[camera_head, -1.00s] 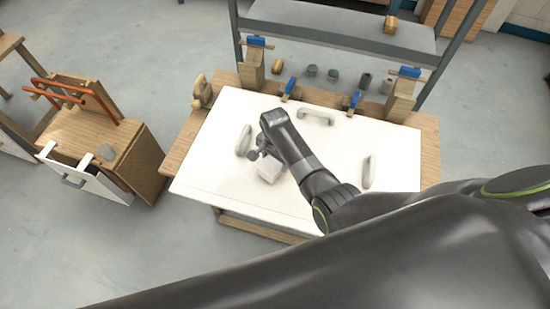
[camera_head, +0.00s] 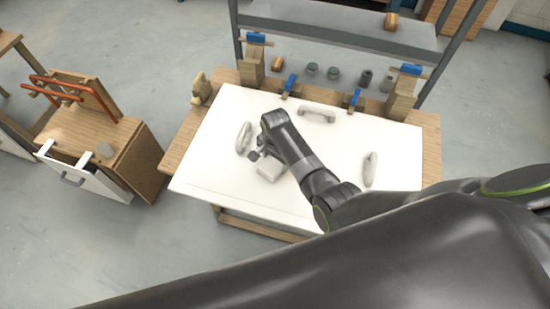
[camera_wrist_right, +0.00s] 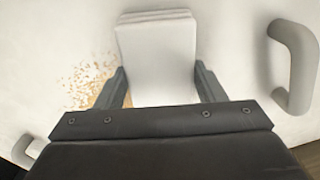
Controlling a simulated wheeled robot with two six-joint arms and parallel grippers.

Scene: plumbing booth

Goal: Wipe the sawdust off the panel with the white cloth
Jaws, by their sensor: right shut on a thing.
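The white panel (camera_head: 215,160) lies flat on a wooden bench. My right gripper (camera_head: 259,155) is low over the panel's left-middle part. It is shut on the white cloth (camera_head: 271,168), a folded, block-like pad. In the right wrist view, the cloth (camera_wrist_right: 158,55) sits between the two fingers of the gripper (camera_wrist_right: 161,88). Tan sawdust (camera_wrist_right: 88,78) lies scattered on the panel, left of the cloth and by the left finger. I cannot tell whether the cloth touches the panel. No sawdust can be made out in the head view. My left gripper is not in view.
Three grey handles stand on the panel: left (camera_head: 244,138), back (camera_head: 316,114) and right (camera_head: 370,169). Blue-topped clamps (camera_head: 290,85) line the back edge, before a metal shelf (camera_head: 340,35). A wooden cabinet (camera_head: 95,145) stands at left. The panel's front left is clear.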

